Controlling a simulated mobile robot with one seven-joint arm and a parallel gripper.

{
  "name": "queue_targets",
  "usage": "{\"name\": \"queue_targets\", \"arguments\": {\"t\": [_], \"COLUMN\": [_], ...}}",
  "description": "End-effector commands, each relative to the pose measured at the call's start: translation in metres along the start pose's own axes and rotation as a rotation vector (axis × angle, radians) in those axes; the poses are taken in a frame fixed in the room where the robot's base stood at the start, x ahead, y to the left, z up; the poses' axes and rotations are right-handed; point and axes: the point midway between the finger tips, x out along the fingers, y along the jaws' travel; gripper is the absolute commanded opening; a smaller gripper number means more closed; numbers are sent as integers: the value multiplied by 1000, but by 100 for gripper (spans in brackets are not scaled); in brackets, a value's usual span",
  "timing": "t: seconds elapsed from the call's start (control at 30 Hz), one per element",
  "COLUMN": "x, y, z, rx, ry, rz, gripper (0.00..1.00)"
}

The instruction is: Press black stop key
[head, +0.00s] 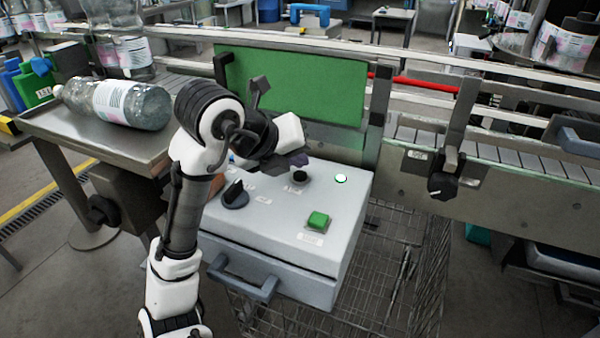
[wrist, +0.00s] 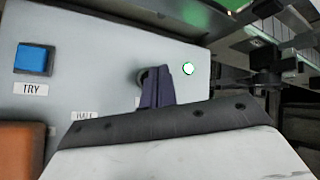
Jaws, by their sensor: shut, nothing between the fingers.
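A small round black key (head: 299,177) sits on the top of the grey control box (head: 270,240), left of a lit white-green lamp (head: 340,178). In the wrist view a dark round shape (wrist: 142,76), apparently this key, is partly hidden behind the fingers. My gripper (head: 298,158) is shut and empty, just above and behind the black key in the head view; its fingertips (wrist: 166,72) also show in the wrist view. I cannot tell whether they touch the key.
A black rotary knob (head: 235,194) and a green key (head: 318,220) are on the same panel. A blue key (wrist: 34,58) labelled TRY and a brown-orange block (wrist: 22,148) show in the wrist view. A green board (head: 295,85) stands behind the box. A bottle (head: 120,102) lies on the left table.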

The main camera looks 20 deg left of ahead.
Motion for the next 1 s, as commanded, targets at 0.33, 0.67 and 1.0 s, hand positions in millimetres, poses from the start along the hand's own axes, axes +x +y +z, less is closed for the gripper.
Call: {"name": "queue_targets", "arguments": {"t": [0.33, 0.67, 1.0], "x": [0, 0, 7], "y": [0, 0, 4], "z": [0, 0, -5], "rx": [0, 0, 0], "ry": [0, 0, 0], "rz": [0, 0, -1], "gripper": [0, 0, 0]}}
